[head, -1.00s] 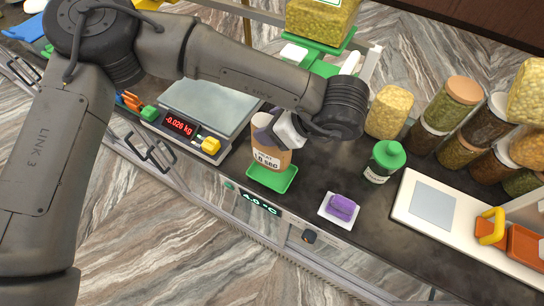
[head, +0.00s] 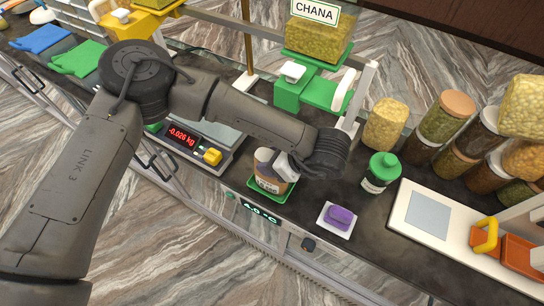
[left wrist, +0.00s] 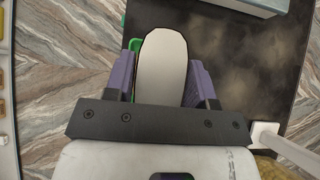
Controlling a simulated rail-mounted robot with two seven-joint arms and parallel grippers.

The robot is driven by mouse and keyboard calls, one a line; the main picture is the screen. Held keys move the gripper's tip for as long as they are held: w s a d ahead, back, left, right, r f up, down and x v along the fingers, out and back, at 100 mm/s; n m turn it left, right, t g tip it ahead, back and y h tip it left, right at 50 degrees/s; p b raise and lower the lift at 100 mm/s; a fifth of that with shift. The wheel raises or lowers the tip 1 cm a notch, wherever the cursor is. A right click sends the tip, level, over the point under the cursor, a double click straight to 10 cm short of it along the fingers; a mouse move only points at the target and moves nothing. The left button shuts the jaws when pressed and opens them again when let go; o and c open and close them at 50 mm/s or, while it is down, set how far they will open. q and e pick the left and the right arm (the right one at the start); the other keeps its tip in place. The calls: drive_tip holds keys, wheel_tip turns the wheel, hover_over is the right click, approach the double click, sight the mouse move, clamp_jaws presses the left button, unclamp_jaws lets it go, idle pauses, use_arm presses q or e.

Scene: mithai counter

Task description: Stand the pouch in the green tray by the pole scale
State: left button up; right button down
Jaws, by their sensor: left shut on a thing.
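In the left wrist view the pouch (left wrist: 163,65) shows as a pale oval top between the purple fingers, with a sliver of the green tray (left wrist: 134,44) at left. The brass pole (head: 247,42) stands behind. My right gripper is not in view.
A flat scale (head: 212,157) with a red display is left of the tray.

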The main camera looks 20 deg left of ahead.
use_arm(q)
drive_tip(key=shift+f, duration=0.1)
drive_tip(key=o, duration=1.3)
drive_tip(key=shift+d+r+b, duration=0.3)
drive_tip(key=shift+r, duration=0.05)
drive_tip(key=b+v, duration=0.3)
drive_tip(key=v, duration=0.8)
drive_tip(key=shift+r, duration=0.15)
